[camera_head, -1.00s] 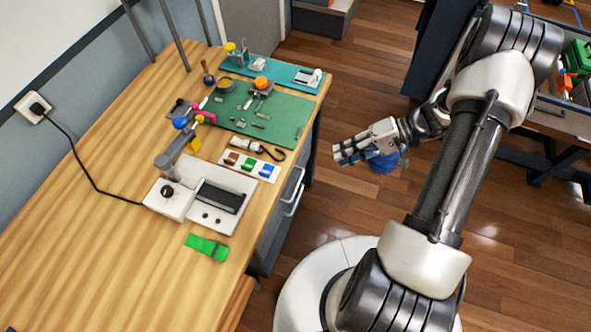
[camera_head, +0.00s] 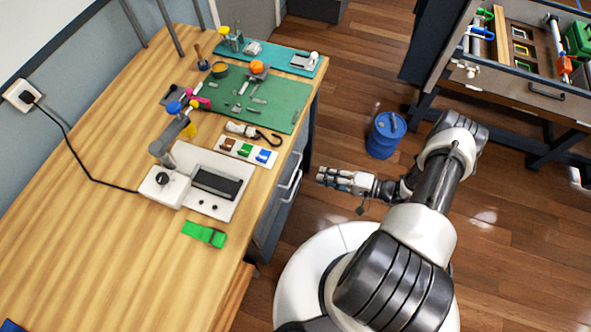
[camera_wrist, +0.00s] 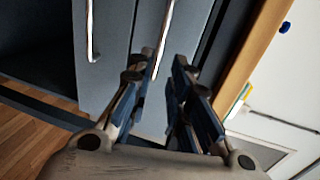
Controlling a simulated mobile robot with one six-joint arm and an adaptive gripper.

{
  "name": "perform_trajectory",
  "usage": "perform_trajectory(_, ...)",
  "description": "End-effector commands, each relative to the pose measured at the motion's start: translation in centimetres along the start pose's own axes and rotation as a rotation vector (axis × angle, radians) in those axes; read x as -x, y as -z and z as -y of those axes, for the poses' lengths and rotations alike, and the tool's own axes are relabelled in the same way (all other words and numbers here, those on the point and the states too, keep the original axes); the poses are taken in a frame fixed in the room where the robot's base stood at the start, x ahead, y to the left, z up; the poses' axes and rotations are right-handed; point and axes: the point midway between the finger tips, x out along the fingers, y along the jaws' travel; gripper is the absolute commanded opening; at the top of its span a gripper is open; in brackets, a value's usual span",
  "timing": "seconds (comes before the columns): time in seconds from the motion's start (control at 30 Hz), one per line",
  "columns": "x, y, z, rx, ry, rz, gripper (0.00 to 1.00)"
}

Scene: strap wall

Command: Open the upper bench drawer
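The bench's upper drawer (camera_wrist: 187,30) has a grey front with a metal bar handle (camera_wrist: 165,30), and it looks shut. In the wrist view it lies beside the wooden bench edge. The lower drawer's handle (camera_wrist: 90,30) shows to its left. In the head view the drawer handles (camera_head: 291,180) show on the bench's right side. My gripper (camera_head: 322,177) is to the right of them, apart from the bench. In the wrist view my gripper (camera_wrist: 162,66) has its fingers apart with nothing between them, pointing at the upper handle. The exact distance to the handle is unclear.
The wooden bench top (camera_head: 90,210) overhangs the drawers and bears a green mat (camera_head: 285,92), a white device (camera_head: 232,165) and a green strap piece (camera_head: 204,234). A blue barrel (camera_head: 384,138) stands on the floor behind my arm. A second bench (camera_head: 510,88) is at upper right.

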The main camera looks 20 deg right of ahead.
Motion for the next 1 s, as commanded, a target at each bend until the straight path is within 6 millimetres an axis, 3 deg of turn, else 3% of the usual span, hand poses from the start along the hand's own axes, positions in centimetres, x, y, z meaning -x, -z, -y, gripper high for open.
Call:
perform_trajectory(0.3,-7.1,-0.1,-0.1,0.001,0.001,0.007,0.18)
perform_trajectory(0.5,-10.1,-0.1,-0.1,0.000,0.000,0.004,0.18)
perform_trajectory(0.7,-11.4,-0.1,0.0,0.000,0.000,0.002,0.18)
perform_trajectory(1.0,-11.4,0.0,0.0,-0.001,0.000,0.001,0.16)
